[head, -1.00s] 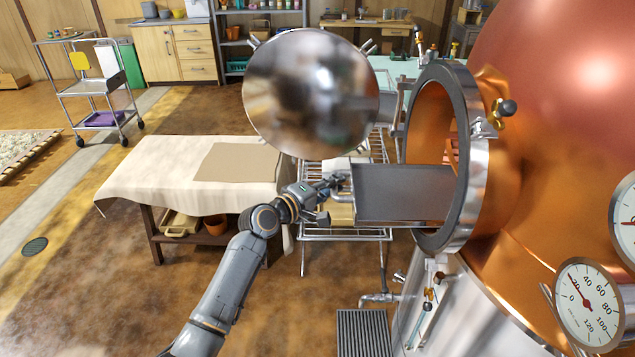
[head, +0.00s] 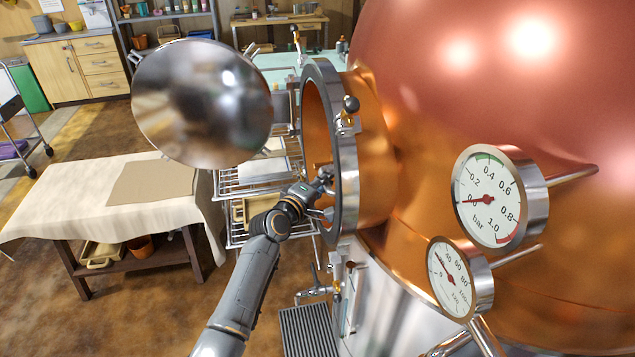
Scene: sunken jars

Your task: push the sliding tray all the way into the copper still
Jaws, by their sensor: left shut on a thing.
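The copper still (head: 560,90) fills the right side of the head view. Its round side opening has a grey-rimmed metal collar (head: 345,150), and the polished round door (head: 200,100) hangs open to the left. My left gripper (head: 324,187) is at the mouth of the opening, shut on the handle of the sliding tray. The tray's flat pan does not show; the collar's rim and the gripper hide that area, so I cannot tell how deep the tray sits. My right gripper is not in view.
A wire rack (head: 240,185) stands just left of the opening. A cloth-covered table (head: 80,200) is at the left. Two dial gauges (head: 487,199) (head: 450,280) stick out from the still on the right. A floor grate (head: 308,332) lies below.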

